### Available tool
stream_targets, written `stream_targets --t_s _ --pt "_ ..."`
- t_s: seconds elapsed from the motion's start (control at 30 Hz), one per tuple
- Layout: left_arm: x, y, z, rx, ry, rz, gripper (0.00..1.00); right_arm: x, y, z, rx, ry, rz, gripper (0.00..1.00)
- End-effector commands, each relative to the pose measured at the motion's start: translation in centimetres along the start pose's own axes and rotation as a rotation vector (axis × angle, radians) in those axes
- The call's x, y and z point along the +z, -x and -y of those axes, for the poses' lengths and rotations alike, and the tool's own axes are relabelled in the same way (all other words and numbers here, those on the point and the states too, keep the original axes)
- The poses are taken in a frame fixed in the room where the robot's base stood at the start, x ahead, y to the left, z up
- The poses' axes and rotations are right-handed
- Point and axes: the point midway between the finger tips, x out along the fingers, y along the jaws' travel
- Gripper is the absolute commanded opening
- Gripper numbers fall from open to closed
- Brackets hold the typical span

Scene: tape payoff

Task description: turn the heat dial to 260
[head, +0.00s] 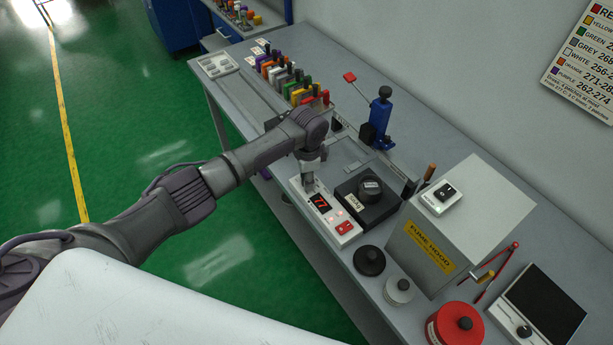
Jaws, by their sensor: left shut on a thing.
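A white heat controller (345,238) lies on the grey bench, with a lit red display (320,203) that reads 77 and red buttons at its near end. My left gripper (308,184) points down onto the far end of this controller, and its fingers are shut on what seems to be the heat dial. The dial itself is hidden by the fingers, so its mark cannot be read. My right gripper is not in view.
A black block marked 500g (352,208) sits just right of the controller. The fume hood (480,215) stands farther right, and a blue lever press (380,118) behind. Coloured-handled pieces (290,85) line the back left. A chart (588,65) hangs on the wall.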

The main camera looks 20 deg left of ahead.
Motion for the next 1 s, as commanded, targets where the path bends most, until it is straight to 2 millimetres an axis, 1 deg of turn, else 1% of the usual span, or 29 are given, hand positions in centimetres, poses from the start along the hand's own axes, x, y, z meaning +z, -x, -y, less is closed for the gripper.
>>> stream_targets --t_s 0.07,0.1,0.17,0.2,0.23,0.5,0.63,0.77,1.0 --pt "-0.2 0.1 0.1 -0.002 0.000 -0.005 0.00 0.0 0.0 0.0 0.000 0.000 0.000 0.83" --pt "-0.2 0.1 0.1 -0.002 0.000 -0.005 0.40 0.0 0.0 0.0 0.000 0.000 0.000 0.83" --pt "-0.2 0.1 0.1 -0.002 0.000 -0.005 0.50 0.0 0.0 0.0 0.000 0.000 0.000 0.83" --pt "-0.1 0.1 0.1 -0.002 0.000 -0.004 0.57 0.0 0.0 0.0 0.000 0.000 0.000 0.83" --pt "-0.1 0.1 0.0 -0.002 0.000 -0.004 0.59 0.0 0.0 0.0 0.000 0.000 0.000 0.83" --pt "-0.1 0.1 0.0 -0.001 0.001 -0.002 0.59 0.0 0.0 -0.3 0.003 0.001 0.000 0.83" --pt "-0.1 1.0 0.1 -0.002 0.000 -0.004 0.59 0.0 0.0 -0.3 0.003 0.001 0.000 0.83" --pt "-0.1 3.2 0.1 -0.003 -0.001 -0.006 0.59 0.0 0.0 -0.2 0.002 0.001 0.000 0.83" --pt "-0.2 8.4 0.1 -0.003 0.000 -0.006 0.59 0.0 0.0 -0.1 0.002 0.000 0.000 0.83"
